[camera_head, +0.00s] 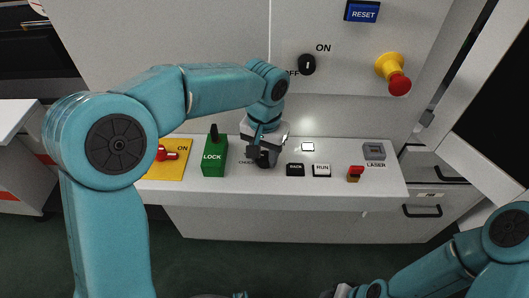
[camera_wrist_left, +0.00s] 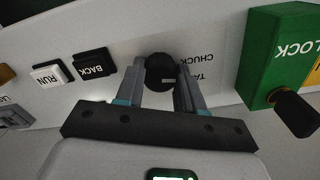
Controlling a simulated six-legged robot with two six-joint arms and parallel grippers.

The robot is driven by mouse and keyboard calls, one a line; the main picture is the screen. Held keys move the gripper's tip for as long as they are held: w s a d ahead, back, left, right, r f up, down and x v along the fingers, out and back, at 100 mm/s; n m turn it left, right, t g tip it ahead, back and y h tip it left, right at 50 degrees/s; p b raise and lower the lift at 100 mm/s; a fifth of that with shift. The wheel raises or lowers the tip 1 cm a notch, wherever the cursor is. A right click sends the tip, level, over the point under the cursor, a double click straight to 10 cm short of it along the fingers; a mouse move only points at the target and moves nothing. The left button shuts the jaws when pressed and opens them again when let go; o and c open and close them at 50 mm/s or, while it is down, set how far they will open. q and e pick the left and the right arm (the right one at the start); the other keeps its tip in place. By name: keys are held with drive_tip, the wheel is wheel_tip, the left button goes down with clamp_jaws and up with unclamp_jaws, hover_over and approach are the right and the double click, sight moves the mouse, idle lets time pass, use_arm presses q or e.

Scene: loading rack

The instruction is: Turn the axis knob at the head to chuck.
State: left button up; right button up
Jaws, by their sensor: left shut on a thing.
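The black axis knob (camera_wrist_left: 160,74) sits between the two grey fingers of my left gripper (camera_wrist_left: 160,88) in the left wrist view. The fingers are shut on its sides. A small light mark shows on the knob. The labels CHUCK and a partly hidden TA... are printed beside it. In the head view my left gripper (camera_head: 264,152) reaches down to the panel and mostly hides the knob (camera_head: 265,161). My right gripper (camera_head: 342,291) shows only partly at the bottom edge; its fingers cannot be made out.
The green LOCK block (camera_head: 214,156) with a black lever stands left of the knob. The BACK (camera_head: 295,170) and RUN (camera_head: 321,170) buttons lie to the right. A red switch (camera_head: 355,173), a yellow-red stop button (camera_head: 392,72) and a yellow ON switch plate (camera_head: 172,165) are also near.

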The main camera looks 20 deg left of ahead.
sight(264, 155)
use_arm(q)
drive_tip(key=shift+n, duration=1)
drive_tip(key=o, duration=1)
drive_tip(key=shift+o, duration=0.2)
drive_tip(key=shift+r, duration=0.1)
wheel_tip(264, 155, up, 16)
drive_tip(key=p, duration=0.2)
